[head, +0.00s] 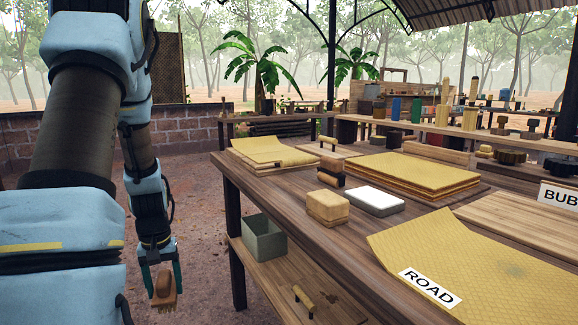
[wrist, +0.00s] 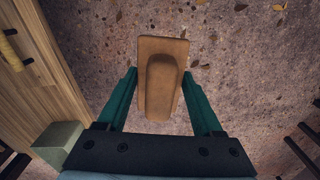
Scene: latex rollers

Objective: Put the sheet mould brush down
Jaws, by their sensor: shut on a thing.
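My gripper (head: 163,279) hangs low at the left of the bench, over the bare ground. It is shut on a brown wooden brush (head: 165,289), which I take to be the sheet mould brush. In the wrist view the brush (wrist: 150,85) sits between the two green fingers (wrist: 160,103), with its raised grip toward the camera.
The wooden bench (head: 262,187) carries yellow sheets (head: 420,172), a wooden block (head: 328,207), a white-topped pad (head: 375,201) and a ROAD label (head: 430,286). Its lower shelf (head: 290,270) holds a grey-green bin (head: 263,238) and a wooden-handled tool (head: 303,301). Ground left of the bench is open.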

